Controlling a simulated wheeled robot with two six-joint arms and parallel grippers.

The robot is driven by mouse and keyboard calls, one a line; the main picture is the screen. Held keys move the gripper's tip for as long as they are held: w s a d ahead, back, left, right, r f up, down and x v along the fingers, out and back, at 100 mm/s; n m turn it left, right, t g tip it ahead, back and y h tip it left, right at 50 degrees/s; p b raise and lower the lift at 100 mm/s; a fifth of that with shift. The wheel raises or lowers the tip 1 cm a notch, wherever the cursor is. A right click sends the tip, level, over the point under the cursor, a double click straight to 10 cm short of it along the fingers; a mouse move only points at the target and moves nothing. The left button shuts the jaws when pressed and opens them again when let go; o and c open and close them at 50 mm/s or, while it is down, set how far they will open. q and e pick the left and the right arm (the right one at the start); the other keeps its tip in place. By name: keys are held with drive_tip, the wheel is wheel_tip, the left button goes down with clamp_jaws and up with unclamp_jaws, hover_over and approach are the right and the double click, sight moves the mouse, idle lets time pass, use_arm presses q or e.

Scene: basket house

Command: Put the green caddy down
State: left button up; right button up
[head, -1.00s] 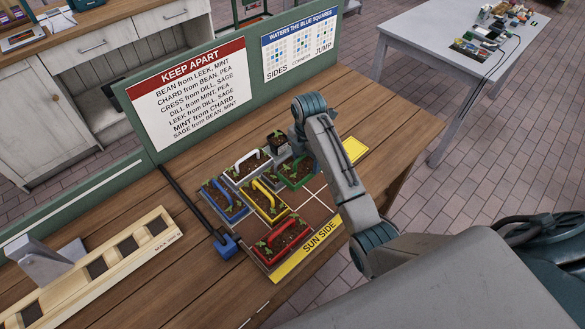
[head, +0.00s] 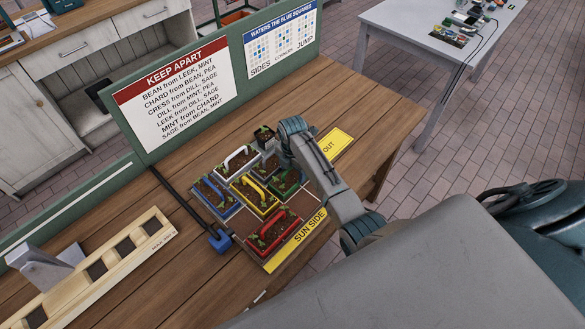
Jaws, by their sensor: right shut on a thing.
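The green caddy (head: 286,182) holds soil and small plants. It is at the right of the group of caddies on the gridded board, beside the yellow caddy (head: 249,203). My right gripper (head: 281,166) is shut at the green caddy's handle, partly hidden by my own wrist and arm. The caddy looks level, at or just above its square; I cannot tell whether its base touches. My left gripper is not in view.
The white (head: 238,161), blue (head: 214,197) and red (head: 270,236) caddies and a dark pot (head: 264,134) stand close by. Bare squares (head: 308,206) lie in front of the green caddy. Yellow strips read SUN SIDE (head: 300,238) and OUT (head: 333,143). A sign board (head: 182,93) stands behind.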

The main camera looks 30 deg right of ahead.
drive_tip(key=o, duration=1.1)
drive_tip(key=shift+f, duration=0.1)
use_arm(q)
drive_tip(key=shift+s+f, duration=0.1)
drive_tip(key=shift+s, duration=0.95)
use_arm(e)
drive_tip(key=shift+o, duration=0.2)
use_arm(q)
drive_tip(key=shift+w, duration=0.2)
use_arm(e)
drive_tip(key=shift+r, duration=0.35)
wheel_tip(320, 180, up, 10)
drive_tip(key=b, duration=0.4)
drive_tip(key=shift+r, duration=0.25)
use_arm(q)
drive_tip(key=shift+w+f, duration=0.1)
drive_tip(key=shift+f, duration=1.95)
use_arm(e)
drive_tip(key=shift+r, duration=0.55)
